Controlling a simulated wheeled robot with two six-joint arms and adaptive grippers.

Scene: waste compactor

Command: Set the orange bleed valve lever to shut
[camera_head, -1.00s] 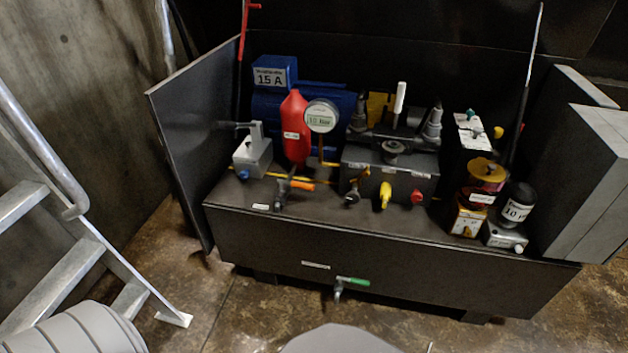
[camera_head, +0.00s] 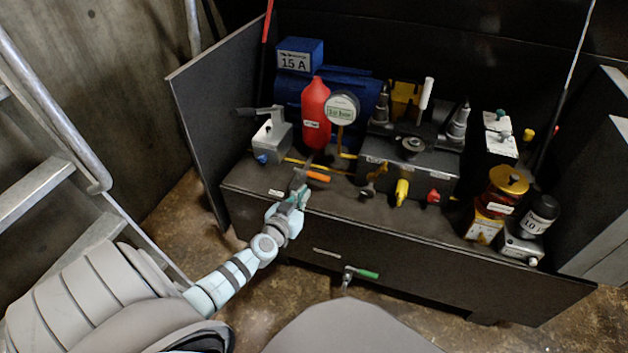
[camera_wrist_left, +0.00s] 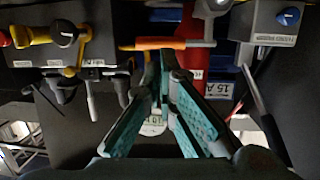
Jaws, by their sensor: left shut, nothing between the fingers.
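The orange bleed valve lever (camera_head: 318,177) lies about level on top of the unit, pointing right from its small grey valve body. In the left wrist view the orange lever (camera_wrist_left: 160,43) runs across just beyond the fingertips, with the grey valve at its right end. My left gripper (camera_head: 302,183) is shut and empty, close to the valve and partly covering it in the head view. Its teal fingers (camera_wrist_left: 163,62) meet just short of the lever in the wrist view; whether they touch it I cannot tell. My right gripper is not in view.
A red cylinder (camera_head: 315,110) and a gauge (camera_head: 342,107) stand behind the lever. A grey hand pump (camera_head: 273,140) stands to its left, a yellow handle (camera_head: 402,192) to its right. A green-handled valve (camera_head: 364,273) is on the front face below.

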